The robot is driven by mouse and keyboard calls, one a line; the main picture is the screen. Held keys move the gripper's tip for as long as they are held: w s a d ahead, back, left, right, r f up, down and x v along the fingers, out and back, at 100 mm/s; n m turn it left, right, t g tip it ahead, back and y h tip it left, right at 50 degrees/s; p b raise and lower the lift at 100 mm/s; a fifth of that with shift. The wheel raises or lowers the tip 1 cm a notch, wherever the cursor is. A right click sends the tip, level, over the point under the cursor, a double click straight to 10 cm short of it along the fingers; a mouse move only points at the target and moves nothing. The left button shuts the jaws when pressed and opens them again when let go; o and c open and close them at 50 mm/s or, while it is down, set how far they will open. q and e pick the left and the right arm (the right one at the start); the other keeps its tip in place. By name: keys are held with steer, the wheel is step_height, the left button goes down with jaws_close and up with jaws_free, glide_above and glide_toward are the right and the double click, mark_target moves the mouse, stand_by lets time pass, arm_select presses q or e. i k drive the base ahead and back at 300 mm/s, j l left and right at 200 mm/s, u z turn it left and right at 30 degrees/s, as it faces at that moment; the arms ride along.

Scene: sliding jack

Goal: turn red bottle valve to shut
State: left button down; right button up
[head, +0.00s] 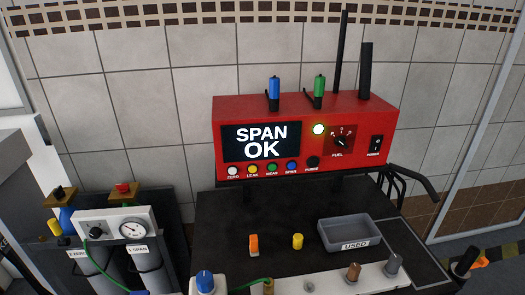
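The red bottle valve (123,188) is a small red knob on a brown block at the left, above a grey bottle (147,262) whose label seems to read SPAN. Its exact turn position is too small to tell. A second brown block (58,197) with a dark top sits to its left, above a blue part (66,219). A white regulator panel (112,229) with a black knob and a round gauge (133,229) stands in front of the bottles. Neither of my grippers shows in the head view.
A red analyser (305,112) reading SPAN OK stands behind a black work top (225,225). On the top are an orange piece (253,244), a yellow piece (298,241) and a grey tray (349,219) marked USED. A white strip with several fittings runs along the front.

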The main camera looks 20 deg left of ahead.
mark_target(122, 188)
steer(key=u, duration=1.85)
steer(key=i+j+z, duration=0.1)
steer(key=z, duration=1)
steer(key=j+z, duration=0.3)
steer(key=j, duration=0.2)
steer(key=j+z, duration=0.3)
steer(key=j, duration=0.15)
steer(key=k+j+z, duration=0.15)
steer(key=j+z, duration=0.15)
steer(key=j, duration=0.15)
steer(key=k+j+z, duration=0.3)
steer(key=j, duration=0.15)
steer(key=i, duration=0.1)
